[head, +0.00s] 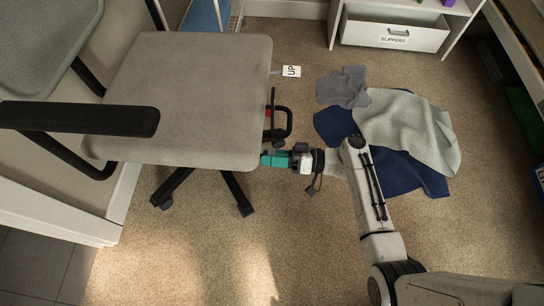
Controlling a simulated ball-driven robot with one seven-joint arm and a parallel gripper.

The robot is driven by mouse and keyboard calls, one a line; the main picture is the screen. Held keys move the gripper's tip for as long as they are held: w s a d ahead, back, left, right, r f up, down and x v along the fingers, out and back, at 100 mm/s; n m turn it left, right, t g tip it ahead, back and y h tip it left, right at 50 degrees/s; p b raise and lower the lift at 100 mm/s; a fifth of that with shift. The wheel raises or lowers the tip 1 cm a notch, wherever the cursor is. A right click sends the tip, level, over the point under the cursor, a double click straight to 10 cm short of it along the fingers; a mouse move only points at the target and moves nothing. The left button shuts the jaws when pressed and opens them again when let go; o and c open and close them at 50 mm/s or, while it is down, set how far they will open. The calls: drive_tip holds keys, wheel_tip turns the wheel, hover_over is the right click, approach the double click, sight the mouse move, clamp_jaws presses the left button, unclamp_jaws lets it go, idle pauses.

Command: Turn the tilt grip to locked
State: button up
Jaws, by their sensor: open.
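A grey office chair (195,90) stands at the left. At the right edge of its seat, a black loop-shaped handle (289,124) sticks out, with a small red patch beside it; it looks like the tilt grip. I cannot read its setting. Higher on the same edge, a short lever (276,73) carries a white tag reading "UP" (291,71). My gripper (264,160), with teal fingers, is open just below the black handle, pointing left at the seat's edge. The fingertips are close to the seat edge; whether they touch anything is unclear.
A navy cloth (425,178), a light grey cloth (415,125) and a darker grey cloth (343,87) lie on the carpet right of the chair. A white drawer unit labelled "SLIPPERS" (375,34) stands behind. The carpet in front is clear.

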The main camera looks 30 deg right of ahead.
clamp_jaws()
idle(0.4)
